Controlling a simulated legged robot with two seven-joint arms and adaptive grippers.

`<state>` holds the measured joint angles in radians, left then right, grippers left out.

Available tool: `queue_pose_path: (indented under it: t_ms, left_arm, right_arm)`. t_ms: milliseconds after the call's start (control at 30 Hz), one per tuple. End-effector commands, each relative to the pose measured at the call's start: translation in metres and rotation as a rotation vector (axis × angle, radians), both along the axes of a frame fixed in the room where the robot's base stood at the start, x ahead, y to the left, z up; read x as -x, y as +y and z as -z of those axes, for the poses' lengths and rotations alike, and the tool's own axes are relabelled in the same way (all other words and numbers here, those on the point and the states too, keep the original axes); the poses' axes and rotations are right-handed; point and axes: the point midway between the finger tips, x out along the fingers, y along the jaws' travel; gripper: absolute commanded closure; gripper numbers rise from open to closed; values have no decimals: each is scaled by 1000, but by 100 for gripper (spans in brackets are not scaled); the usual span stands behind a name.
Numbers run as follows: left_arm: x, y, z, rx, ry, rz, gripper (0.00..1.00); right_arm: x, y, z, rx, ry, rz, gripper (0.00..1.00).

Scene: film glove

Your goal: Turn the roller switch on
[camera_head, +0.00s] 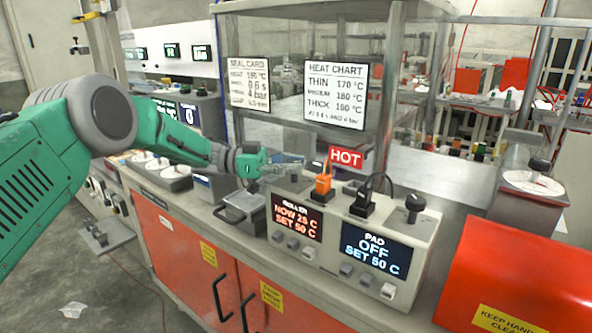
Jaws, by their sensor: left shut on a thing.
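The control box (345,240) stands on the bench at the centre. Its left display (296,222), headed like ROLLER, glows orange with NOW 25 C and SET 50 C. Its right display (376,252) reads PAD OFF, SET 50 C. A black knob (413,204) stands at the right top end, beside the PAD display. My right gripper is not in view.
An orange plug (323,185) and a black plug (363,197) with cables stand on the box top. A red HOT sign (346,158) rises behind them. A red guard (520,280) fills the lower right. A metal tray (240,210) sits left of the box.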

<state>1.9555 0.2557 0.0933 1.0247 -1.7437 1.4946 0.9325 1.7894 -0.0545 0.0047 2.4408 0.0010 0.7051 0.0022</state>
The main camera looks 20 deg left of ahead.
Motion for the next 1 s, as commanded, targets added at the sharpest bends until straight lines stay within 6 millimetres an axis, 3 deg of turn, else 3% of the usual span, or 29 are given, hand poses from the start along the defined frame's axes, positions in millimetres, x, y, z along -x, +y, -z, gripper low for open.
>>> queue_pose_path:
  t_ms: [300, 867, 900, 933, 1000]
  left_arm:
    - [-1, 1, 4, -3, 2, 107, 100]
    - [-1, 1, 1, 0, 1, 129, 100]
    - [-1, 1, 1, 0, 1, 129, 61]
    - [-1, 1, 1, 0, 1, 129, 50]
    - [-1, 1, 0, 1, 0, 129, 49]
  right_arm:
    - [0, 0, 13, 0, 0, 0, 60]
    - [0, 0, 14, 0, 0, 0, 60]
    - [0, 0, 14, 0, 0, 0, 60]
    - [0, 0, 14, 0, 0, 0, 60]
    - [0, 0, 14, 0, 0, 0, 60]
